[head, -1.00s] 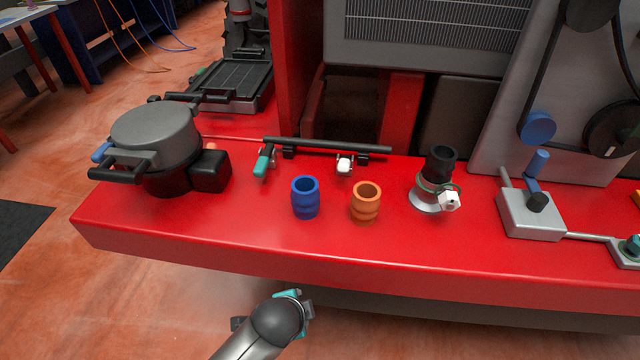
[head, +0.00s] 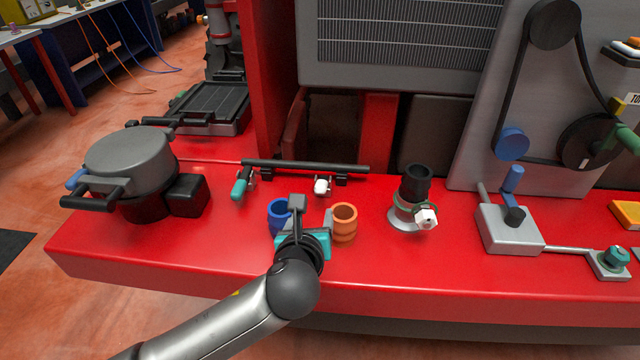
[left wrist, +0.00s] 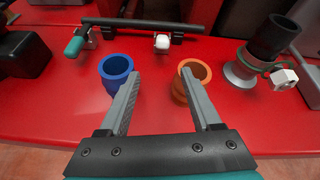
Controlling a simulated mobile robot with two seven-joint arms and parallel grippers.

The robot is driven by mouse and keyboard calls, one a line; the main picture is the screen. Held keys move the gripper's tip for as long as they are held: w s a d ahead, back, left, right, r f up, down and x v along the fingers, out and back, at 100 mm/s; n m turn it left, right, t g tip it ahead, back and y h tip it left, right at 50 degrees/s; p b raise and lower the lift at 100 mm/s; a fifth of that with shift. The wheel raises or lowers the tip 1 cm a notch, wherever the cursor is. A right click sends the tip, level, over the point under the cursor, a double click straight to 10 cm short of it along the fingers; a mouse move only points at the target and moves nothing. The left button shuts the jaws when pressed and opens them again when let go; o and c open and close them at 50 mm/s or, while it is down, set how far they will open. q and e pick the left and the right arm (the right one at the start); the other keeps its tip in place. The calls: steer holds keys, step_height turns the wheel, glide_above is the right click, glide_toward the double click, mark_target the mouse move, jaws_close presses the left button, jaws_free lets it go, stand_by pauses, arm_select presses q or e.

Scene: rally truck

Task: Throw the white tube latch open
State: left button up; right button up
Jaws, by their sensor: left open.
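A teal-tipped latch (head: 240,187) sits at the tube's left end. My left gripper (head: 312,213) is open and empty above the deck, in front of the tube and apart from the white latch. In the left wrist view its fingers (left wrist: 160,76) point toward the latch. My right gripper does not show.
A blue cup (left wrist: 115,72) and an orange cup (head: 344,222) stand near my left fingers. A black hose fitting with a white knob (head: 426,218) stands to the right. A grey lidded pot (head: 130,155) is at the left. Red deck (head: 370,185) is bare between tube and cups.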

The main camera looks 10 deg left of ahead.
mark_target(320, 189)
arm_select(q)
steer(key=w+f+b, duration=0.1)
steer(key=w, duration=0.4)
steer(key=w+f+m+b, duration=0.1)
steer(key=w+f+b, duration=0.1)
steer(key=w, duration=0.3)
steer(key=w+f+m+b, duration=0.1)
steer(key=w+b, duration=0.1)
steer(key=w, duration=0.3)
steer(key=shift+d+f+t, duration=0.15)
steer(key=shift+f+t, duration=0.15)
steer(key=shift+f, duration=0.1)
steer(key=shift+s, duration=0.1)
jaws_close()
stand_by(1.0)
